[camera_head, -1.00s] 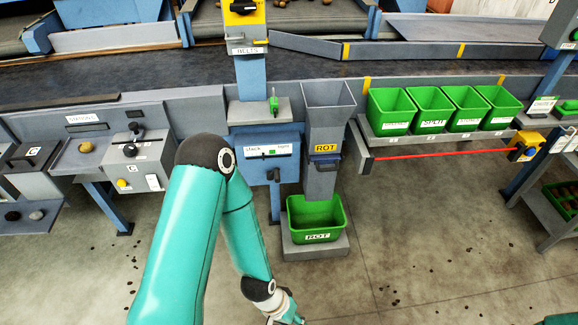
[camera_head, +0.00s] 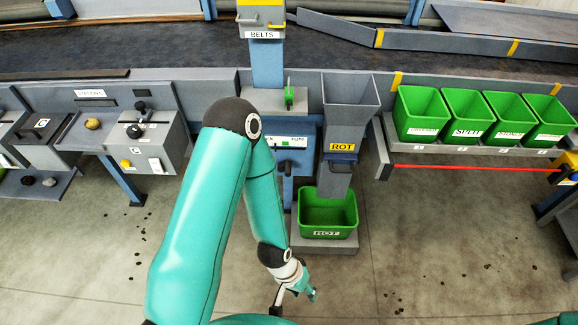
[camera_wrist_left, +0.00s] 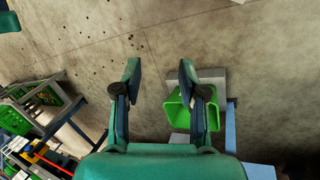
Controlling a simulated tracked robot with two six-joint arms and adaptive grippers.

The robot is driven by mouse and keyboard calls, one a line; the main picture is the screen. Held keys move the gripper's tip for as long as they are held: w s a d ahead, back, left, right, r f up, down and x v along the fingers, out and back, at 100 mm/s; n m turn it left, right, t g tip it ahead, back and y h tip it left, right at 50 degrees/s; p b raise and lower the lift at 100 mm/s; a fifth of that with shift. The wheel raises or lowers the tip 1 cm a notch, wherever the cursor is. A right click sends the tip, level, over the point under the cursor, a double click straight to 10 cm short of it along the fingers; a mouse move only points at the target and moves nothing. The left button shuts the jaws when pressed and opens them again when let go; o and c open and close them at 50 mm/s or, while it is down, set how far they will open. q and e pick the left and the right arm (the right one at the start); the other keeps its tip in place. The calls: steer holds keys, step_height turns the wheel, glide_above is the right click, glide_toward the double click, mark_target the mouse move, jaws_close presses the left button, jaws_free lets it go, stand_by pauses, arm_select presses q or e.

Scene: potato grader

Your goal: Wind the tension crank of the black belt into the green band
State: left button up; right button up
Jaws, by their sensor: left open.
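The tension gauge (camera_head: 292,142) is a white strip on the blue box under the BELTS post. Its right end reads "tight", and my arm hides part of its left end. A small green mark (camera_head: 285,143) shows on the strip; the pointer is too small to read. My left gripper (camera_head: 296,291) is low over the floor, in front of the ROT bin and apart from the crank. In the left wrist view its two fingers (camera_wrist_left: 160,75) are spread and empty. My right gripper is not seen.
A green ROT bin (camera_head: 328,235) stands on a grey base below the grey chute (camera_head: 350,95). Several green bins (camera_head: 420,112) sit on a shelf at the right, above a red line (camera_head: 470,168). Control boxes (camera_head: 150,145) stand at the left. The floor in front is open.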

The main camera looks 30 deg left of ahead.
arm_select(q)
steer(key=shift+o, duration=0.6)
steer(key=shift+w+f, duration=0.15)
steer(key=shift+w, duration=0.05)
steer(key=n+t+y+b, duration=0.9)
steer(key=n+y+b, duration=0.6)
steer(key=n+b, duration=1.65)
glide_toward(287, 167)
steer(key=w+a+f, duration=0.1)
steer(key=w+a, duration=0.1)
steer(key=w+a+f+n, duration=0.1)
steer(key=w+a+f, duration=0.1)
steer(key=w+a, duration=0.1)
steer(key=w+a+f+n+p, duration=0.1)
steer(key=w+a, duration=0.1)
steer(key=a, duration=0.1)
steer(key=shift+w+f+n, duration=0.25)
steer(key=shift+w+f, duration=0.05)
steer(key=shift+f, duration=0.05)
